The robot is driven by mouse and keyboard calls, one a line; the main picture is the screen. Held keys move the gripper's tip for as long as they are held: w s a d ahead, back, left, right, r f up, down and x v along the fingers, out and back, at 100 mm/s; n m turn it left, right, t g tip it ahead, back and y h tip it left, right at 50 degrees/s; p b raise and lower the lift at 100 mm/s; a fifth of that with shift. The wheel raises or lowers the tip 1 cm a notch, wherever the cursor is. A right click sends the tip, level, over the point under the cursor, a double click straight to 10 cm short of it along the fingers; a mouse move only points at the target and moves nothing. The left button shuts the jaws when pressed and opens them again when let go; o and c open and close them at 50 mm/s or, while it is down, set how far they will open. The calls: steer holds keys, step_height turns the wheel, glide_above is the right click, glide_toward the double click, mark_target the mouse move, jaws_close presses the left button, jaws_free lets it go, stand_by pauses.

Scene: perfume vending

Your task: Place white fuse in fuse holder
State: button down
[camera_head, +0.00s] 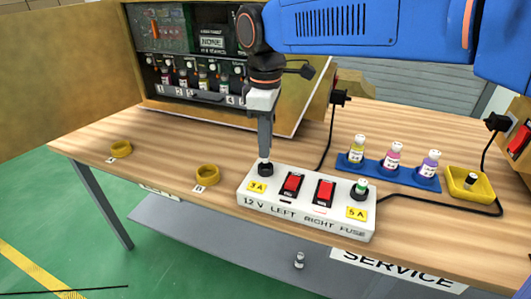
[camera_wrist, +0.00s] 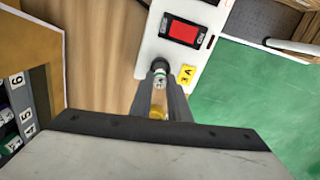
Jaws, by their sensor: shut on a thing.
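The white fuse (camera_wrist: 159,80) is between my gripper's fingertips (camera_wrist: 160,88) in the wrist view, with a greenish band on it. In the head view my gripper (camera_head: 265,150) points down, shut on the fuse (camera_head: 264,160). The fuse is right at the black left fuse holder (camera_head: 265,169), beside the 3 A label on the white fuse box (camera_head: 300,208). The holder also shows just past the fingertips in the wrist view (camera_wrist: 160,64). I cannot tell how deep the fuse sits in it.
The box has two red switches and a right holder (camera_head: 360,188) with a green-and-white piece in it. A blue rack (camera_head: 390,173) with three bottles and a yellow tray (camera_head: 462,190) stand behind right. Two yellow rings (camera_head: 207,174) lie left. A vending cabinet (camera_head: 195,60) stands behind.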

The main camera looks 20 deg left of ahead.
mark_target(265, 162)
steer(key=shift+f, duration=1.6)
steer(key=shift+f, duration=0.1)
steer(key=c, duration=1.7)
jaws_free()
steer(key=shift+o, duration=0.2)
step_height(265, 162, up, 12)
